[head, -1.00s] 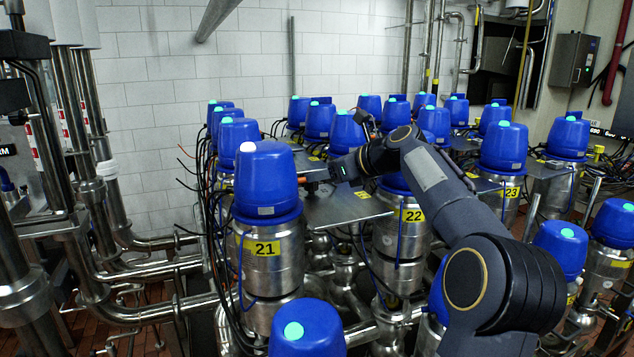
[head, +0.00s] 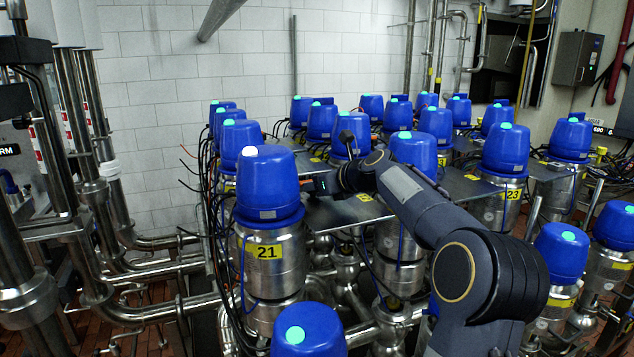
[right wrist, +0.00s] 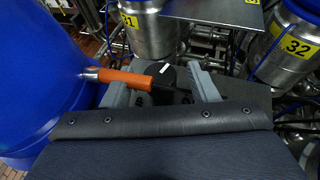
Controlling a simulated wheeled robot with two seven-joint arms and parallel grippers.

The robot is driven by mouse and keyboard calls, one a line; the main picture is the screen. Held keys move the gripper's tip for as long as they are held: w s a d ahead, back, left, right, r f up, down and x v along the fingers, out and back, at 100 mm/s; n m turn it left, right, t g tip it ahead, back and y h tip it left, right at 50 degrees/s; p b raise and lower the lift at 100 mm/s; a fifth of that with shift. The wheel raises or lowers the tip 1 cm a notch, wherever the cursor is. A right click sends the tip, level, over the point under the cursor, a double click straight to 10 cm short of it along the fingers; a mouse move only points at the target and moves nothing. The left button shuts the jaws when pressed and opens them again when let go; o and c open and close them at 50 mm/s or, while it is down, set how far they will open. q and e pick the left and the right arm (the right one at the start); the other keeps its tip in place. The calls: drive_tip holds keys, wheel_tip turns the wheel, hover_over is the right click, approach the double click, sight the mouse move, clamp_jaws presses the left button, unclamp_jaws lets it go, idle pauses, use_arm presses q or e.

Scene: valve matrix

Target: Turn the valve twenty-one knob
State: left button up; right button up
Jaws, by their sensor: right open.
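Valve twenty-one (head: 268,185) has a blue cap with a white-lit top and a yellow 21 label (head: 262,251) on its steel body. Its orange knob (right wrist: 125,79) sticks out sideways from the blue cap, which fills the left of the right wrist view (right wrist: 40,75). My right gripper (right wrist: 160,84) is open, its grey fingers spread beside the outer part of the knob. The knob crosses near the left finger; I cannot tell whether they touch. In the head view, my right gripper (head: 318,186) is just right of the cap. My left gripper is not in view.
Valve 22 (head: 398,240) stands to the right, partly behind my right arm. A flat metal plate (head: 345,212) lies between the valves. A blue cap (head: 307,330) stands in front. More blue-capped valves stand behind. Cables hang left of valve twenty-one. Pipes (head: 150,280) fill the left.

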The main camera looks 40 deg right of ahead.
drive_tip(key=shift+c, duration=0.4)
drive_tip(key=c, duration=0.9)
drive_tip(key=n+y+p, duration=0.1)
drive_tip(key=y+p, duration=0.1)
drive_tip(key=r+n+y+p, duration=0.1)
drive_tip(key=p, duration=0.1)
drive_tip(key=shift+d+n+g, duration=0.3)
drive_tip(key=shift+w+f+n+y, duration=0.1)
drive_tip(key=shift+f+n+y, duration=0.25)
drive_tip(key=shift+n+y, duration=0.25)
drive_tip(key=shift+f+n+g+y, duration=0.1)
drive_tip(key=shift+n+g+y, duration=0.5)
drive_tip(key=shift+n+y, duration=0.35)
drive_tip(key=o, duration=1)
